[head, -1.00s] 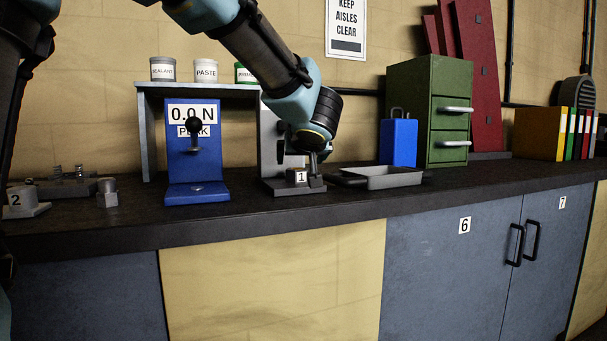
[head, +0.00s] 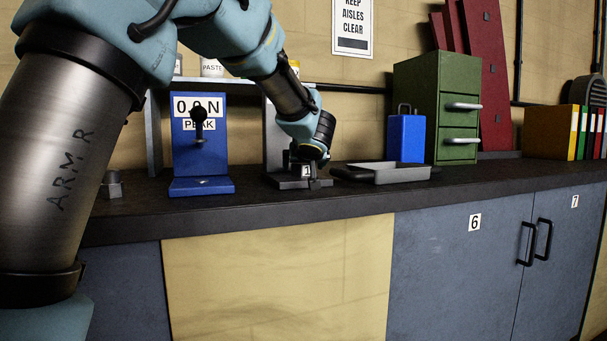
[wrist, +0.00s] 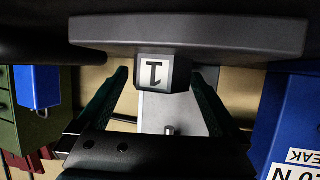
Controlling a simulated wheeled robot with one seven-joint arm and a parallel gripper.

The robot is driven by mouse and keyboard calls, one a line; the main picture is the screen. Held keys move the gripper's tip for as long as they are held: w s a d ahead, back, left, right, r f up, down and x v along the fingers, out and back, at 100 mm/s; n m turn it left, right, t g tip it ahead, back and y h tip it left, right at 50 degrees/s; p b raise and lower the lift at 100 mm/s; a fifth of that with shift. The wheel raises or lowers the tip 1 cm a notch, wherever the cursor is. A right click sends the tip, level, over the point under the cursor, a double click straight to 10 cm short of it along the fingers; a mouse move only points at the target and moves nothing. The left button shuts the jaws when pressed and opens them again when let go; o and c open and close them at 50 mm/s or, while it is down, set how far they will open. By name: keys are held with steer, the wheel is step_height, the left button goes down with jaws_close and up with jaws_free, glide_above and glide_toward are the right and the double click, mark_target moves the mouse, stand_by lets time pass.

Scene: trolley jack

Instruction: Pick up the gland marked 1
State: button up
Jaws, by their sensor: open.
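The gland marked 1 (head: 306,170) is a small dark block with a white label. It sits on the dark base plate (head: 287,182) of a grey stand on the bench. The wrist view shows it upside down: the gland (wrist: 155,72) projects from the plate (wrist: 190,34) with its label facing the camera. My gripper (wrist: 160,80) is open, with one dark green finger on each side of the gland and gaps visible. Whether either finger touches it I cannot tell. In the head view my gripper (head: 310,167) partly hides the gland.
A blue force gauge stand (head: 200,150) reading 0.0 N stands to the left. A grey tray (head: 400,173) lies close on the right, with a blue case (head: 406,138) and green drawers (head: 437,105) behind it. My upper arm covers the bench's left end.

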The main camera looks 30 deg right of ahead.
steer(key=shift+c, duration=0.4)
jaws_close()
stand_by(0.4)
